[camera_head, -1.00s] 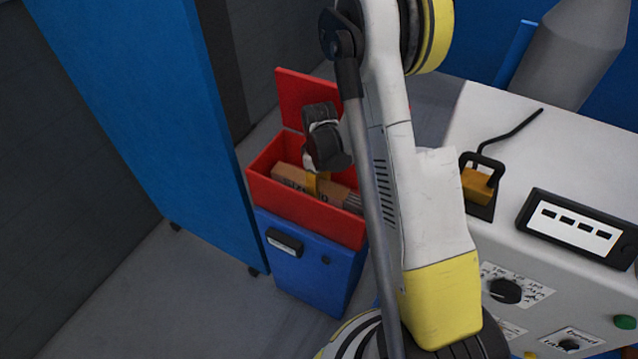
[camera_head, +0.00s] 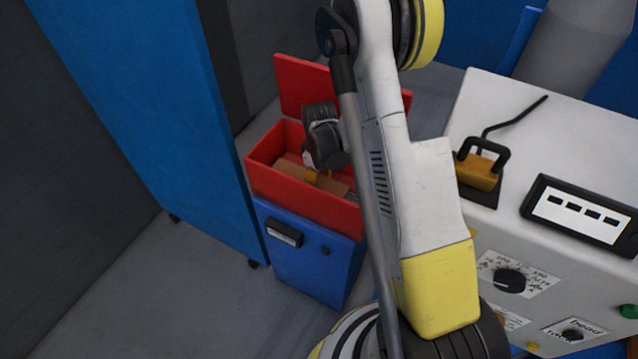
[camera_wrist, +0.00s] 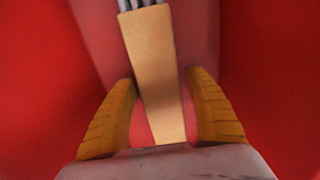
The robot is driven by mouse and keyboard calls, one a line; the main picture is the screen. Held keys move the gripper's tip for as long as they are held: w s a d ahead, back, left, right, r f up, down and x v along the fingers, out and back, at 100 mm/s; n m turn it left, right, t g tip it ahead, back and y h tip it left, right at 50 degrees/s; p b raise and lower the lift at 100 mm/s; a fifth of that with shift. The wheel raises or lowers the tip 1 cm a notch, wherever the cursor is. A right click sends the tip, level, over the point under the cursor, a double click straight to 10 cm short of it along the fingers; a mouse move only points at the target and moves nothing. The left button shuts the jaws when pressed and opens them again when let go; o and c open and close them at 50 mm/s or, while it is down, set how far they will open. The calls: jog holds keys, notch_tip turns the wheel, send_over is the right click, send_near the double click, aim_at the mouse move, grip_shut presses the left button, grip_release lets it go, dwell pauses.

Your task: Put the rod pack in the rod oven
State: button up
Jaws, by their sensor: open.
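The rod oven (camera_head: 305,257) is a blue box with a red open-topped bin and a raised red lid. The rod pack (camera_head: 334,185), a brown cardboard sleeve with grey rod ends showing, lies down inside the red bin. It also shows in the wrist view (camera_wrist: 157,45), with the rods at the top. My gripper (camera_head: 311,178) reaches down into the bin over the pack. In the wrist view its yellow fingers (camera_wrist: 160,82) are open on either side of the pack, with gaps visible. The bin's front wall hides the pack's lower part.
A tall blue cabinet (camera_head: 150,110) stands close on the oven's left. A white machine (camera_head: 545,120) with dials and a yellow-and-black clamp-like item (camera_head: 480,172) is on the right. Grey floor (camera_head: 190,290) is clear in front of the cabinet.

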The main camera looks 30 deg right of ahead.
notch_tip(320, 180, up, 12)
jog(key=p, duration=0.6)
notch_tip(320, 180, up, 16)
jog(key=m+t, duration=0.3)
send_over(319, 181)
jog(key=s+a, duration=0.5)
jog(key=a, duration=0.1)
jog(key=s+a+r+m+t, duration=0.3)
jog(key=s+r, duration=0.4)
jog(key=s, duration=0.4)
jog(key=shift+s+a+m+t, duration=0.4)
jog(key=shift+a+t, duration=0.2)
jog(key=shift+a, duration=0.25)
jog(key=shift+r, duration=0.1)
jog(key=shift+c, duration=0.3)
